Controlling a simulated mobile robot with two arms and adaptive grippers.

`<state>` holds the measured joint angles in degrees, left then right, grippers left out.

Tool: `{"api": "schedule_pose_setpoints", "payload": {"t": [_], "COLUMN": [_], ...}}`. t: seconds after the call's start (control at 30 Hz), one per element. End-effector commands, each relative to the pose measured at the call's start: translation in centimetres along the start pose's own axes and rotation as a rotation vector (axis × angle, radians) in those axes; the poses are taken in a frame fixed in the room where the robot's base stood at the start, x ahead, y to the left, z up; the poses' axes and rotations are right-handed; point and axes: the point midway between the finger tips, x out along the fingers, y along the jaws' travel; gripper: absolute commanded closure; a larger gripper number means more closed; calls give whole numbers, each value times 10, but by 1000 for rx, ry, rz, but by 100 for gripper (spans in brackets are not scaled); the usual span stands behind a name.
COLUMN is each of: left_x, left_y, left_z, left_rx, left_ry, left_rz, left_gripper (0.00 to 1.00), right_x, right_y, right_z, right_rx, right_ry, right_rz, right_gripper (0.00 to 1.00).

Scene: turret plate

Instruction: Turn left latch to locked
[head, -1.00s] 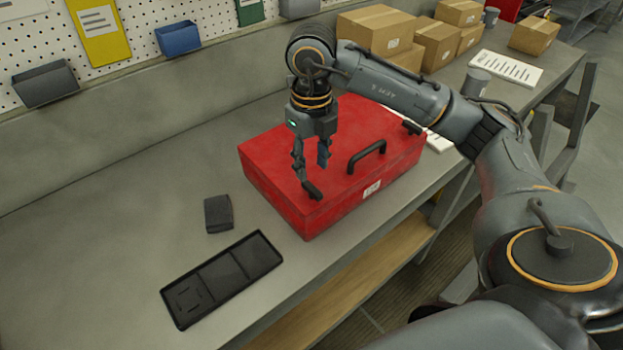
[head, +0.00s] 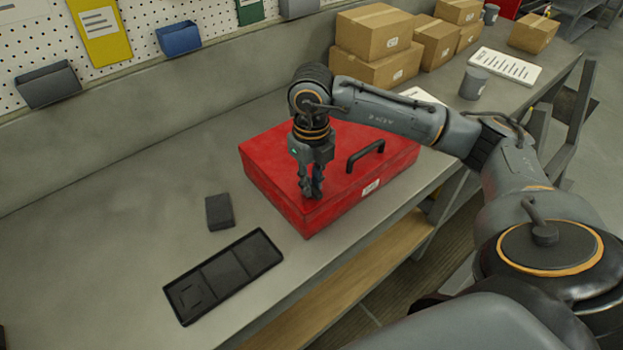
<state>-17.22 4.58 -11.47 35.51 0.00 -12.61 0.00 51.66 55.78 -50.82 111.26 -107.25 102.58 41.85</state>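A red case (head: 345,205) with a black carry handle (head: 366,156) lies closed on the grey workbench. My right gripper (head: 311,194) points down at the near left part of the lid, where the left latch sits. Its fingers look close together at the lid and cover the latch, so I cannot see the latch's angle or whether the fingers grip it. The right latch is hidden behind my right arm. My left gripper is not in view.
A black tray (head: 222,276) and a small dark block (head: 219,212) lie left of the case. Cardboard boxes (head: 375,70), a grey cup (head: 473,84) and a printed sheet (head: 505,67) are at the back right. The bench's left part is clear.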

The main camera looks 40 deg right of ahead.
Motion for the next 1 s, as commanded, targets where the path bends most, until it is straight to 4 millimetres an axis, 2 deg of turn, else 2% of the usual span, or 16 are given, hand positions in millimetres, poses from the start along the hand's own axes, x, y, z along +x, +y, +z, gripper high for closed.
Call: {"api": "schedule_pose_setpoints", "payload": {"t": [0.27,0.47,1.0], "left_x": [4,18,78], "left_y": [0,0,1], "left_z": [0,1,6], "left_rx": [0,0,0], "left_ry": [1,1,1], "left_rz": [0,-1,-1], "left_gripper": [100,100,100], "right_x": [1,3,4], "right_y": [0,0,0], "right_z": [0,1,1], "right_rx": [-22,-106,-584], "right_ry": [-1,-3,-4], "right_rz": [-1,-1,-2], "right_gripper": [100,100,100]}}
